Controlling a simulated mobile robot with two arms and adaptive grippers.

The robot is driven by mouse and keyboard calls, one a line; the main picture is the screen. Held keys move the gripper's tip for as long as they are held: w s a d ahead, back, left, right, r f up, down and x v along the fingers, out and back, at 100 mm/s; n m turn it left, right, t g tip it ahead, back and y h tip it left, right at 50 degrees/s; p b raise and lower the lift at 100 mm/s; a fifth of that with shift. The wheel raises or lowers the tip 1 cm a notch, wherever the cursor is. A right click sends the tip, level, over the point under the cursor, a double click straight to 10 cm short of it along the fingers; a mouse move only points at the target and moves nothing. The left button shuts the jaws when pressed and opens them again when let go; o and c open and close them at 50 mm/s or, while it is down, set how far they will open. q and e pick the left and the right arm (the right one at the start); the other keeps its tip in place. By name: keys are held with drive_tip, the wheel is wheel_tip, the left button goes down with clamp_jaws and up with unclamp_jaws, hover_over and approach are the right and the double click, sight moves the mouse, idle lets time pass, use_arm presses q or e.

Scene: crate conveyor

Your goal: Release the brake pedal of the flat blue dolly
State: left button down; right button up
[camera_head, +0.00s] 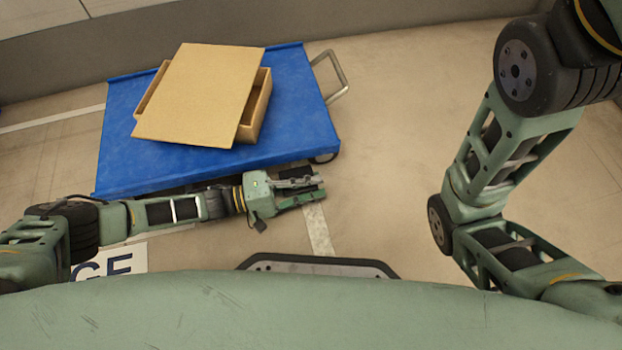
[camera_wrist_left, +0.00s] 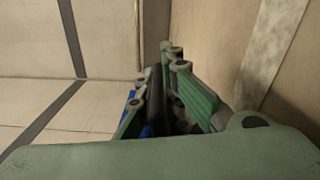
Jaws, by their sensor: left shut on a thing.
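The flat blue dolly (camera_head: 115,150) stands on the floor at the upper left of the head view. My left gripper (camera_head: 314,187) lies low along the dolly's near edge, by its near right corner, pointing right. It is shut on a dark piece (camera_head: 297,172), which looks like the brake pedal. In the left wrist view this black piece (camera_wrist_left: 156,100) lies between the fingers of my gripper (camera_wrist_left: 165,85). Whether the pedal is up or down cannot be told. A bit of the dolly's blue (camera_wrist_left: 127,118) shows beside the fingers. My right gripper is out of view.
An open cardboard box (camera_head: 257,105) stands on the dolly, with a flat cardboard sheet (camera_head: 200,90) lying tilted over it. A metal handle (camera_head: 340,75) sticks out at the dolly's right end. A wall (camera_head: 300,22) runs behind. The floor right of the dolly is clear.

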use_arm(q)
drive_tip(key=shift+r+n, duration=0.2)
drive_tip(key=shift+n, duration=0.2)
drive_tip(key=c, duration=1.9)
unclamp_jaws()
drive_tip(key=shift+o, duration=0.2)
drive_tip(key=v, duration=1.2)
